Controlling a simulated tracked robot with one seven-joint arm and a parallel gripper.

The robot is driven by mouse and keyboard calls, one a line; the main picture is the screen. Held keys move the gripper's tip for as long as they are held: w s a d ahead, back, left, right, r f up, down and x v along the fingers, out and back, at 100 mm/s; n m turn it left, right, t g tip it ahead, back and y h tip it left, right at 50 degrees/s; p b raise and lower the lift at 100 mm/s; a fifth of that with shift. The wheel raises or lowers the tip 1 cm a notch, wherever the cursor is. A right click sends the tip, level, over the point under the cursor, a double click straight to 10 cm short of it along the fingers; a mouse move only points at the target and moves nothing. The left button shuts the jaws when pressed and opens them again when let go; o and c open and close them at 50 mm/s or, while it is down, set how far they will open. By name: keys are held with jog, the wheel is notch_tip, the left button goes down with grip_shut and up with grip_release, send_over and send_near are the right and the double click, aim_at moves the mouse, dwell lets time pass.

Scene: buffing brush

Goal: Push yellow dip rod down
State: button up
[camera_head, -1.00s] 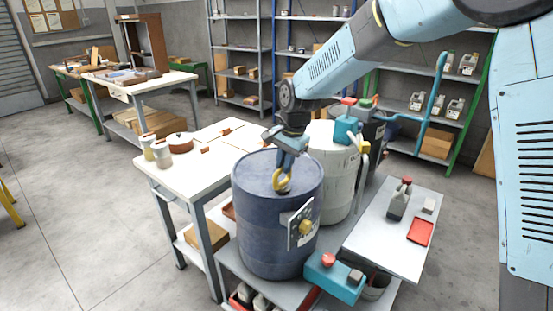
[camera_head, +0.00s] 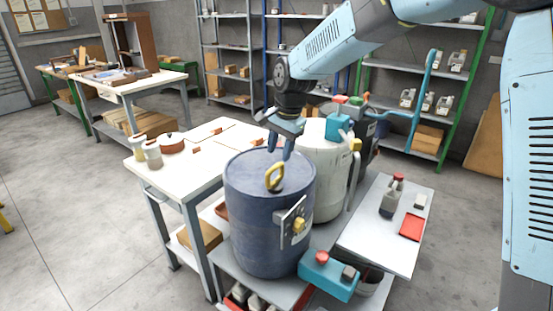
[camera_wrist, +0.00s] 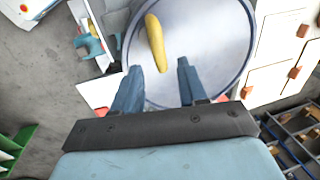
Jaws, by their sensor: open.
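The yellow dip rod handle (camera_head: 274,177) stands up as a loop from the top of the dark blue drum (camera_head: 262,215). In the wrist view the handle (camera_wrist: 156,43) shows as a yellow bar over the drum's pale lid (camera_wrist: 205,60), just beyond my fingertips. My gripper (camera_head: 280,148) is open and empty, above and slightly behind the handle in the head view. In the wrist view my gripper's two fingers (camera_wrist: 160,75) are spread apart, with the handle ahead of the gap between them and clear of both. The rod below the lid is hidden inside the drum.
A white drum (camera_head: 322,165) with a teal pump stands close behind the blue drum. A white-topped workbench (camera_head: 185,180) is at left. A grey side table (camera_head: 375,235) at right carries a bottle and a red tray (camera_head: 411,227). A teal box (camera_head: 330,277) sits in front.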

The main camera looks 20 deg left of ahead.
notch_tip(320, 180, up, 9)
jog(key=d, duration=0.1)
jog(key=shift+s+d+f, duration=0.15)
jog(key=shift+d, duration=0.2)
jog(key=s+d+r+n+t, duration=0.1)
jog(key=s+d+r, duration=0.1)
jog(key=d, duration=0.7)
jog(key=s+d+r+t, duration=0.1)
jog(key=s+d+r, duration=0.15)
jog(key=d, duration=0.65)
jog(key=s+d+r+n+t, duration=0.1)
jog(key=s+d+r, duration=0.1)
jog(key=d, duration=0.6)
jog(key=s+d+f+t+h, duration=0.1)
jog(key=s+d+f, duration=0.1)
jog(key=s+d, duration=0.5)
jog(key=s+d+f+n+t+h, duration=0.1)
jog(key=s+d, duration=0.6)
jog(key=d, duration=0.2)
jog(key=shift+s+d+f, duration=0.35)
jog(key=shift+s, duration=0.05)
